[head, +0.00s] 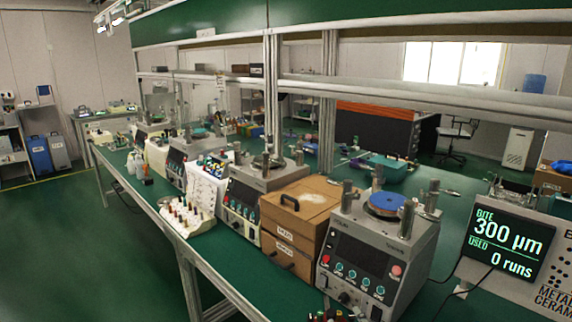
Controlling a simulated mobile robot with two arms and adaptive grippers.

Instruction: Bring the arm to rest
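Neither of my grippers shows in the head view, and I see no part of my arms. Whether the grippers are open or shut is hidden from me. A long green-topped bench (222,248) runs from the near right away to the far left. The nearest grey lapping machine (345,248) stands on it, with a blue round disc (387,203) on top and metal posts around it.
A wooden box (315,195) stands left of the nearest machine. More machines, one here (240,205), and a rack of small bottles (187,217) line the bench. A display reading 300 µm (508,246) stands at right. Open green floor (70,250) lies at left.

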